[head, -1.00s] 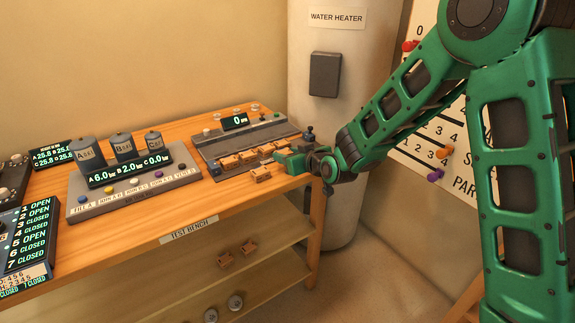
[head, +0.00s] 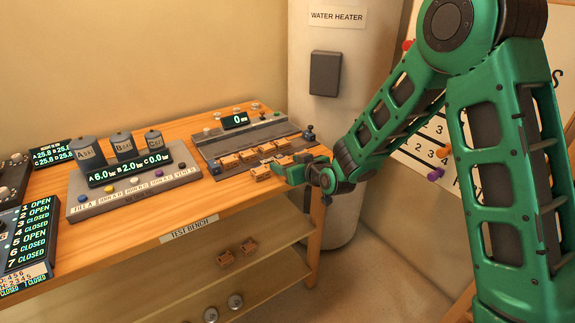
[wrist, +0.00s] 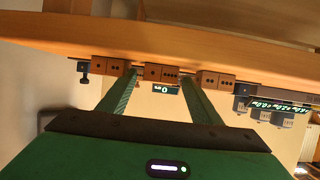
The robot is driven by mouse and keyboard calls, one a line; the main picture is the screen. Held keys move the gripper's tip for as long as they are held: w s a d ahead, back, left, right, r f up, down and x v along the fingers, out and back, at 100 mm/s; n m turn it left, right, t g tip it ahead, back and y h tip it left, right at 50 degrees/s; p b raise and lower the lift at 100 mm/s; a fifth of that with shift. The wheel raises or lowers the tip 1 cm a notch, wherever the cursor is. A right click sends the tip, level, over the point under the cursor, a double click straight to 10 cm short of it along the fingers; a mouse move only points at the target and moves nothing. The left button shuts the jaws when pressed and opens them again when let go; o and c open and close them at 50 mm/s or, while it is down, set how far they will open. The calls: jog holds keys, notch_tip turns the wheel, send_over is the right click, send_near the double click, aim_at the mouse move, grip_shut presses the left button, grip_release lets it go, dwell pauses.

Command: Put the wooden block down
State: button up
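A wooden block (head: 260,172) rests on the test bench in front of the row of other blocks, just left of my gripper (head: 287,173) in the head view. In the wrist view, my gripper (wrist: 160,80) has its two green fingers spread apart. A dotted wooden block (wrist: 160,73) shows beyond and between the fingertips, with gaps on both sides. Nothing appears clamped. I cannot tell for certain whether this is the same front block, nor how far it is from the fingertips.
Several wooden blocks (head: 248,155) line a grey tray-like device (head: 205,146) with a display reading 0. A console with canisters (head: 130,184) stands left of it. The bench's front edge (head: 230,216) is close below. A water heater (head: 325,130) stands behind.

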jog(key=v, duration=1)
jog(key=shift+s+d, duration=0.15)
jog(key=shift+s, duration=0.2)
jog(key=shift+r, duration=0.1)
jog(key=s+d+r+m+g+h, duration=0.1)
jog(key=s+d+m+g+h, duration=0.3)
jog(key=d, duration=0.9)
jog(key=s+d+m+g+h, duration=0.1)
jog(key=s+d+h, duration=0.2)
jog(key=s+d, duration=0.75)
jog(key=s+d+r+m+g+h, duration=0.1)
jog(key=s+d+r+m+g, duration=0.1)
jog(key=s+d, duration=0.8)
jog(key=shift+d+r+m+g, duration=0.15)
jog(key=shift+d+m+g, duration=0.75)
jog(key=shift+d+m, duration=0.2)
jog(key=s+m+g, duration=0.1)
jog(key=s, duration=0.3)
jog(key=s+r+m+g, duration=0.1)
jog(key=s, duration=0.3)
jog(key=s+d+m+g+y, duration=0.1)
jog(key=s, duration=0.3)
jog(key=shift+s+r, duration=0.35)
jog(key=shift+r, duration=0.05)
jog(key=shift+c, duration=0.8)
